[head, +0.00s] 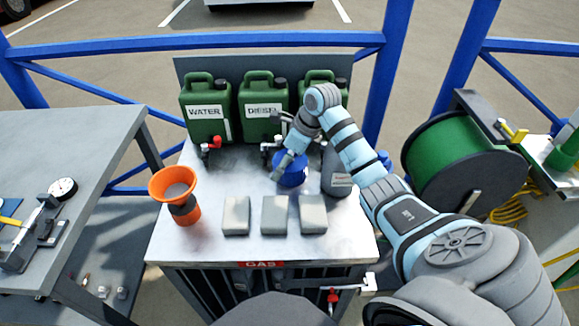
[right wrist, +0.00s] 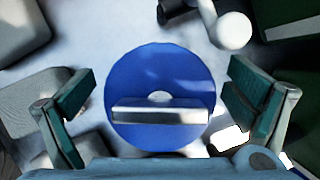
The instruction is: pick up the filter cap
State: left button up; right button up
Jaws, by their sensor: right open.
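The filter cap is a round blue disc (head: 291,174) with a pale raised bar across it; I take this as the cap. It stands on the grey bench top, partly hidden by my right gripper in the head view. In the right wrist view the blue cap (right wrist: 160,72) lies in the middle, its bar running left to right. My right gripper (head: 284,160) is over the cap. In the right wrist view its fingers (right wrist: 162,90) are spread wide, one on each side of the cap, with visible gaps. My left gripper is not in view.
Green cans (head: 207,110) with taps stand behind the cap. A grey bottle (head: 336,178) is close on its right. Grey blocks (head: 275,215) lie in front, and an orange funnel (head: 172,183) stands at the left. Blue rails (head: 200,45) run behind the bench.

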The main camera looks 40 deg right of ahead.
jog(key=shift+s+r, duration=0.1)
jog(key=shift+c, duration=1.7)
jog(key=c, duration=1)
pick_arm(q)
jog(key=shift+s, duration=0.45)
pick_arm(e)
jog(key=shift+c, duration=0.2)
